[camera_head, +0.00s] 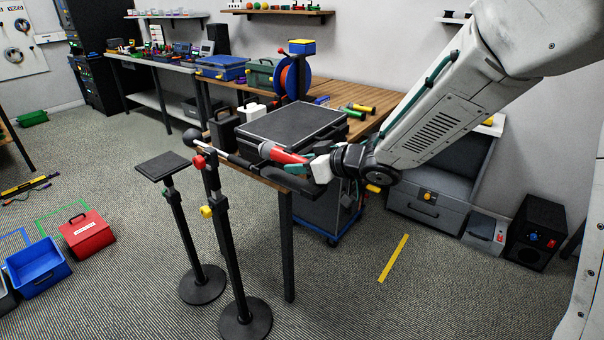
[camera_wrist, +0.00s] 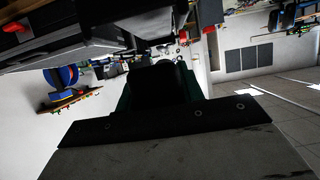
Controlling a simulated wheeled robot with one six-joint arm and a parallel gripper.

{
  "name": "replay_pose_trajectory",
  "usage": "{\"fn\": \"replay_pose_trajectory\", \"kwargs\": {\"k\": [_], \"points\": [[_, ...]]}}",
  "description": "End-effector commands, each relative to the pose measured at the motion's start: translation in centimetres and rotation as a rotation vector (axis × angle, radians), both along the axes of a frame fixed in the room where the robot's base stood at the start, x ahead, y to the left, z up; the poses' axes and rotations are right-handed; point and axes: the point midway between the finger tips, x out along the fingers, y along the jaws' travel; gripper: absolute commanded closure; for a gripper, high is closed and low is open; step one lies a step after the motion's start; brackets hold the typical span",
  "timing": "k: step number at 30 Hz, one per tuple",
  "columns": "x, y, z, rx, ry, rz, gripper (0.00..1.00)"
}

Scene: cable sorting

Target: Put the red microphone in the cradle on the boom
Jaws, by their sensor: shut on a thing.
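The red microphone (camera_head: 284,155) is in the head view, lying nearly level just left of my gripper (camera_head: 307,165). My gripper reaches in from the right and is shut on it at its right end. The boom (camera_head: 243,162) is a dark bar on a stand, sloping down to the right, just below and in front of the microphone. Its right end is by my gripper, and the cradle there cannot be made out. Whether microphone and boom touch cannot be told. The wrist view is dark and does not show the microphone clearly.
The black case (camera_head: 290,122) lies on the wooden bench behind the microphone. The boom's stand (camera_head: 226,240) has red and yellow knobs. A second stand with a flat top (camera_head: 163,165) is to its left. Open floor lies around the stands; red and blue boxes sit far left.

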Motion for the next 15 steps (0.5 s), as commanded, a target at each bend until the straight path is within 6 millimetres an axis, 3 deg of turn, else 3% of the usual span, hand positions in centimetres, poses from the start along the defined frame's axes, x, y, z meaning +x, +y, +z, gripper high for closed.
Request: {"fn": "replay_pose_trajectory", "kwargs": {"k": [3,6,15], "points": [[0.0,0.0,-1.9,-0.001,0.004,-0.001,0.93],[0.0,-0.1,-2.6,0.0,0.001,0.0,0.93],[0.0,-0.1,-2.8,0.001,0.001,0.0,0.93]]}}
